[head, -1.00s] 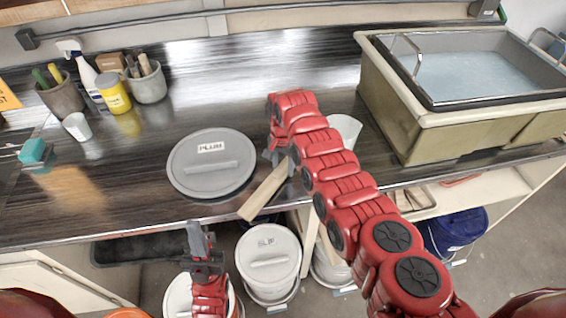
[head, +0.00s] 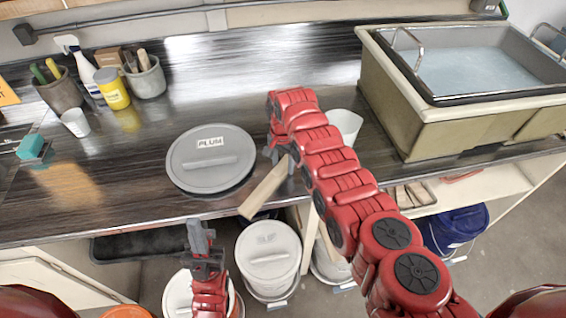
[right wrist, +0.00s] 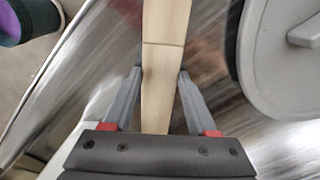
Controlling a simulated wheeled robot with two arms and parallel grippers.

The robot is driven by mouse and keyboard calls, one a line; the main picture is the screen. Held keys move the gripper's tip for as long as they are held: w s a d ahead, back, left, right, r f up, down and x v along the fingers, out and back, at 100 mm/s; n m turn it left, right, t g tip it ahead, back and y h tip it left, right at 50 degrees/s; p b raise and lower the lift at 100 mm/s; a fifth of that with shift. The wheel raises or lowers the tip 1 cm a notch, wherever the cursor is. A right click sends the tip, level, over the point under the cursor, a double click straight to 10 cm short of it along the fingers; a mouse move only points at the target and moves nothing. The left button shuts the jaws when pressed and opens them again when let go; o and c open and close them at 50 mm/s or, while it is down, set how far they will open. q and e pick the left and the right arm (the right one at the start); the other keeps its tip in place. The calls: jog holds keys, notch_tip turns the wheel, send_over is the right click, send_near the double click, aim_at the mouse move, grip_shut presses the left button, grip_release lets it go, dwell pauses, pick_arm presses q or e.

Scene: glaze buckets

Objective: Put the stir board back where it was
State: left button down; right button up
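The stir board is a flat pale wooden board (head: 264,188). It slants over the counter's front edge, beside the grey lid marked PLUM (head: 210,175). My right gripper (head: 282,152) is at its upper end. In the right wrist view the board (right wrist: 166,40) runs between the two fingers of the gripper (right wrist: 160,78), which close on its sides. The lid (right wrist: 285,70) lies right of the board there. My left gripper (head: 200,240) is low in front of the counter, away from the board; its finger gap is unclear.
White lidded buckets (head: 268,245) stand below the counter, with a blue bucket (head: 455,228) at right. A bucket with purple contents (right wrist: 28,18) shows in the right wrist view. A large sink tub (head: 440,125), a white cup (head: 345,124) and tool pots (head: 146,80) stand on the counter.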

jog(key=o, duration=0.5)
jog(key=shift+r, duration=0.1)
